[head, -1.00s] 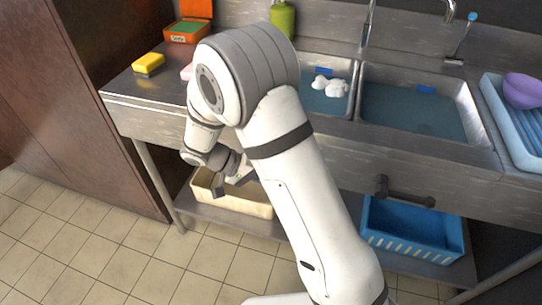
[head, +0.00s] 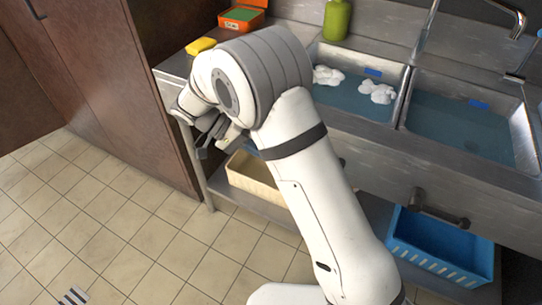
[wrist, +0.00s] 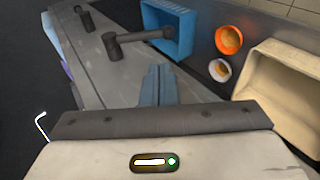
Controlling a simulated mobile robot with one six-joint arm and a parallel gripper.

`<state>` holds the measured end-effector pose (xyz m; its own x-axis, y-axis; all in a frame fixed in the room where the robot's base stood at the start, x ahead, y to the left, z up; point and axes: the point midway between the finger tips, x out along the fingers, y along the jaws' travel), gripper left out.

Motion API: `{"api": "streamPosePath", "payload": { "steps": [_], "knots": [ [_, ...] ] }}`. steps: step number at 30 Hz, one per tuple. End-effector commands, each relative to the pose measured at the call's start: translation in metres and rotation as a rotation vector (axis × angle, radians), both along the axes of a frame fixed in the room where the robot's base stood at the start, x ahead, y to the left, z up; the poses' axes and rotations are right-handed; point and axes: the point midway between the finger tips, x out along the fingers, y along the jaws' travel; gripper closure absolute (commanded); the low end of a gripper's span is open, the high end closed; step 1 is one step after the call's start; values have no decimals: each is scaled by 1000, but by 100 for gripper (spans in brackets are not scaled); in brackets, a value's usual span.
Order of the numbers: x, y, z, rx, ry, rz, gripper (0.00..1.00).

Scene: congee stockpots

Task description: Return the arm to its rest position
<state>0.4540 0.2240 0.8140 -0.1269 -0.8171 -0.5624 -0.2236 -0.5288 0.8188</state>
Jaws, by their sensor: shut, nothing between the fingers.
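My white arm (head: 315,190) rises from the bottom right of the head view and bends over at the elbow. My gripper (head: 204,148) hangs at its far end, left of the elbow, in front of the steel counter's left end. It also shows in the wrist view (wrist: 157,72), where its fingers are together with nothing held. The fingers are small and partly dark in the head view.
The steel sink counter has two water-filled basins (head: 465,125), white lumps (head: 377,92) in the left one. A yellow sponge (head: 201,45) lies at the counter's left. Below are a cream bin (head: 258,177) and a blue crate (head: 437,245).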

Motion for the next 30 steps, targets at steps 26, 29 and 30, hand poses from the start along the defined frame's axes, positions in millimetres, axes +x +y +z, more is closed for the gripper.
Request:
{"api": "streamPosePath", "payload": {
  "steps": [26, 29, 30],
  "knots": [
    [-13, -74, 77, 283, 104, -13, 100],
    [-25, -103, 103, 411, 125, 4, 100],
    [-31, -114, 113, 461, 128, 13, 100]
  ]
}}
